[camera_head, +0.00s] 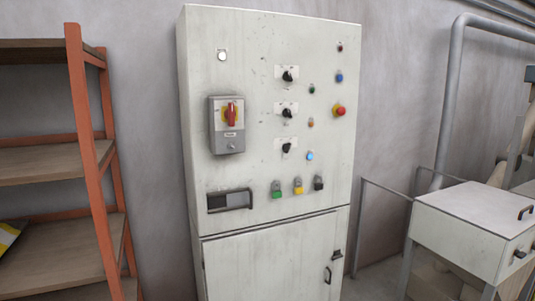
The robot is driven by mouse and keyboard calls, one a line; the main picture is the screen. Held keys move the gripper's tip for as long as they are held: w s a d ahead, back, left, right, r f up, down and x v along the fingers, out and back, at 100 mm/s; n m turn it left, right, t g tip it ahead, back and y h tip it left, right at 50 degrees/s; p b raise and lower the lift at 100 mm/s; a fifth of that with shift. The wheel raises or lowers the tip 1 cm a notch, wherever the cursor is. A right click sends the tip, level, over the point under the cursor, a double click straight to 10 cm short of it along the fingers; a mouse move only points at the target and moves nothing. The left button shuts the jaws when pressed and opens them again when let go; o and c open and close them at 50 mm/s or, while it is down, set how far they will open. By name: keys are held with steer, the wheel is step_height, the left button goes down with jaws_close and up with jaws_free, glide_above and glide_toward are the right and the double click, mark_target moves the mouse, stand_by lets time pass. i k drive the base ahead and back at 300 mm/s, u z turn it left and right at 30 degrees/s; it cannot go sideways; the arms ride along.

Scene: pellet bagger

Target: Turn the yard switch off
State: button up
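A tall off-white control cabinet (255,70) stands against the wall in the middle of the view. On its upper left is a grey switch box (226,141) with a red rotary handle (231,114) on a yellow plate; the handle looks about upright. Three black selector knobs on pale plates run down the cabinet's middle: upper (287,76), middle (287,113) and lower (286,147). The labels are too small to read, so I cannot tell which one is the yard switch. My gripper is not in view.
A red emergency button (339,111), a lit blue lamp (310,156) and small coloured buttons share the panel. A dark slot (230,200) sits below the switch box. An orange-framed shelf (76,80) stands left; a white machine box (470,220) stands right.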

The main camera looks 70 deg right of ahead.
mark_target(286, 147)
steer(key=u, duration=0.55)
steer(key=k, duration=1.35)
steer(key=z, duration=1.1)
steer(key=i, duration=0.25)
steer(key=z, duration=0.1)
